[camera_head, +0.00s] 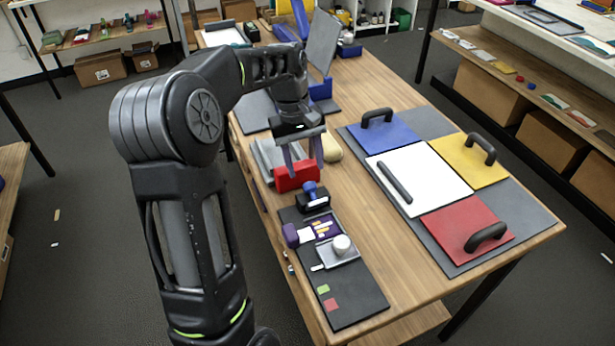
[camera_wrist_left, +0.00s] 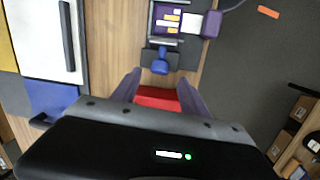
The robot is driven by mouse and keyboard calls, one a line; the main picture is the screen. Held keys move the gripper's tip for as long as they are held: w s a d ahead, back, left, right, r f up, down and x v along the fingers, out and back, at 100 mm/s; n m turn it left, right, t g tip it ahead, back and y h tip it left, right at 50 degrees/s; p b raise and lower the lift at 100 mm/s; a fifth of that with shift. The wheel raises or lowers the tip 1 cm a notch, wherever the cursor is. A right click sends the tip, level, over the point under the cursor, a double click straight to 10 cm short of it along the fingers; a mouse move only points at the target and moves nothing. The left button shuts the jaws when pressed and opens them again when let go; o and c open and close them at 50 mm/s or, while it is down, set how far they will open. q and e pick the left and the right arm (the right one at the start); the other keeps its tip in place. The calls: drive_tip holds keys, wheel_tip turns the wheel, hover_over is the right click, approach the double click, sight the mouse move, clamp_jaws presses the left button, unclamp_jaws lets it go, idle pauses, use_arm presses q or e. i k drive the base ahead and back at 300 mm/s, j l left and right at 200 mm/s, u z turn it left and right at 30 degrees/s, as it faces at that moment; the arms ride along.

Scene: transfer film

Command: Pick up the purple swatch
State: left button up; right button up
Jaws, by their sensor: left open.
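No separate purple swatch can be told for certain. A flat purple piece (camera_head: 314,224) with small yellow and orange strips lies on the dark mat (camera_head: 362,300); it also shows at the top of the wrist view (camera_wrist_left: 166,29). A purple block (camera_head: 290,235) stands beside it, with a white piece (camera_head: 305,233) between. My left gripper (camera_head: 304,167) is open, pointing down, its fingers on either side of a red block (camera_head: 296,179), behind the mat. In the wrist view the red block (camera_wrist_left: 158,97) shows between the fingers. Contact cannot be told. My right gripper is not in view.
A blue-knobbed stamp (camera_head: 311,195) stands between the red block and the purple piece. A small tray with a white knob (camera_head: 341,243) sits in front. Green (camera_head: 323,289) and red (camera_head: 331,305) squares lie on the mat. Handled coloured panels (camera_head: 465,229) fill the table's right side.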

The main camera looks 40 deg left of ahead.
sight(323, 229)
drive_tip(key=k, duration=1)
